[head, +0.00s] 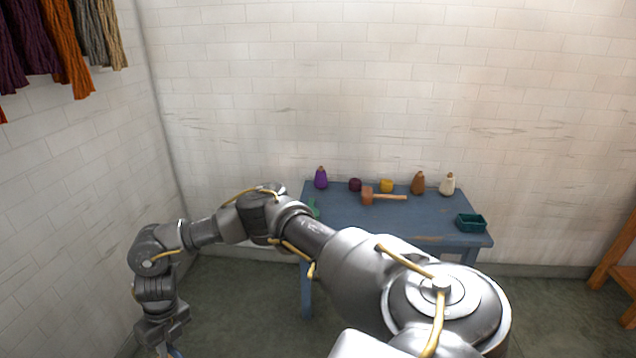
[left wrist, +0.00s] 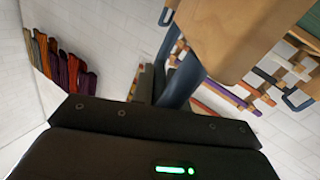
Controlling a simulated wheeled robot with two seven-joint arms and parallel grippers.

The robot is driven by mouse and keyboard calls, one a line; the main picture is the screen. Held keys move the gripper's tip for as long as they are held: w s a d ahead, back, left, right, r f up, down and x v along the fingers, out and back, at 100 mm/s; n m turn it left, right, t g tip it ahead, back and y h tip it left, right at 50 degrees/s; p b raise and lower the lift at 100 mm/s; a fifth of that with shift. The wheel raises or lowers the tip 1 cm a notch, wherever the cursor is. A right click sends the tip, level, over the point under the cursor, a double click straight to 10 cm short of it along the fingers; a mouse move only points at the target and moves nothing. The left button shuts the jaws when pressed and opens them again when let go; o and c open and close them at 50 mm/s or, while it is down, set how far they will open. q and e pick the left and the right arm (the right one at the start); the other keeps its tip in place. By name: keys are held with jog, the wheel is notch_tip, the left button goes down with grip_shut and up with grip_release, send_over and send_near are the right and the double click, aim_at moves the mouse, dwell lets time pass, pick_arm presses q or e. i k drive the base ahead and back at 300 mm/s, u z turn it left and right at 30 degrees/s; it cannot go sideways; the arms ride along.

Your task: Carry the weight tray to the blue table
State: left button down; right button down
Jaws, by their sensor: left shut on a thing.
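The blue table (head: 350,218) stands against the back wall in the head view. My left arm reaches across to the lower left, and its gripper (head: 168,348) is at the bottom edge, well left of the table. In the left wrist view my left gripper (left wrist: 152,84) is shut on a blue-grey curved handle (left wrist: 182,82). A light wooden body (left wrist: 215,40) lies close by it, apparently the weight tray, partly cut off by the frame. What it holds is hidden. My right gripper is not in view.
On the table are a purple bottle-shaped piece (head: 321,179), a yellow cup (head: 386,186), a wooden mallet (head: 385,197) and a teal box (head: 471,222) at the right front. Its front middle looks clear. Wool skeins (head: 65,45) hang on the left wall.

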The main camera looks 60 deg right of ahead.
aim_at(388, 219)
jog(key=z, duration=0.55)
jog(key=k, duration=0.75)
jog(key=z, duration=1.35)
jog(key=i, duration=1)
jog(key=z, duration=0.55)
jog(key=i, duration=1.65)
jog(key=u, duration=0.25)
